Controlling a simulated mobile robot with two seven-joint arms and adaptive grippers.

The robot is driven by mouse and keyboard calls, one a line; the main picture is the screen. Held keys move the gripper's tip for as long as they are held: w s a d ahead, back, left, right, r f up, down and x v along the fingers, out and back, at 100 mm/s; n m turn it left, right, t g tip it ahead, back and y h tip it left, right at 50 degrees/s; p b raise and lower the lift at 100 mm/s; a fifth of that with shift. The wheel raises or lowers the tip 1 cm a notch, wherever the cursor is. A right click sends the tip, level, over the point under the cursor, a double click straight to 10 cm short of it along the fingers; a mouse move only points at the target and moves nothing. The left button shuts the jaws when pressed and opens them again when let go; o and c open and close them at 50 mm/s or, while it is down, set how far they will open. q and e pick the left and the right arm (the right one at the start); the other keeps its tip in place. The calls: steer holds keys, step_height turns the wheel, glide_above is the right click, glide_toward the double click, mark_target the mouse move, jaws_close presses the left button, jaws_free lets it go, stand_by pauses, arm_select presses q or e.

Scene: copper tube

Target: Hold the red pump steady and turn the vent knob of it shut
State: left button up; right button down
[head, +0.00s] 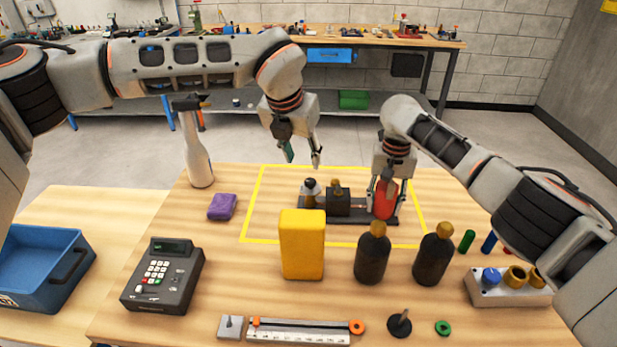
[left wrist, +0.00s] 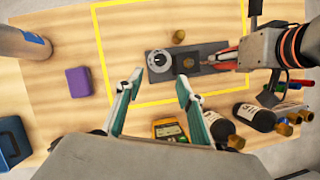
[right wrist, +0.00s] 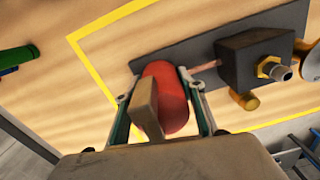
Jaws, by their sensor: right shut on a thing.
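The red pump (head: 386,201) stands at the right end of a dark base plate (head: 366,217). My right gripper (head: 384,183) is shut on it from above; the right wrist view shows a finger at each side of the red body (right wrist: 168,92). A thin copper tube (right wrist: 207,65) runs from the pump to a dark block (head: 337,202). A brass knob (right wrist: 246,101) sticks out of the block's side; it also shows in the left wrist view (left wrist: 179,36). A round gauge-like part (left wrist: 159,61) is at the plate's left end. My left gripper (head: 304,155) is open and empty above the plate's left end.
A yellow line (head: 248,207) frames the plate's area. In front stand a yellow instrument (head: 302,246) and two dark bottles (head: 371,258) (head: 432,259). A purple block (head: 222,207) and a pale bottle (head: 197,155) are left. Bare table lies left of the plate.

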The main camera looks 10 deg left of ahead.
mark_target(309, 182)
arm_select(q)
steer(key=x, duration=0.9)
steer(key=shift+w+f, duration=0.1)
steer(key=shift+f, duration=0.25)
jaws_close()
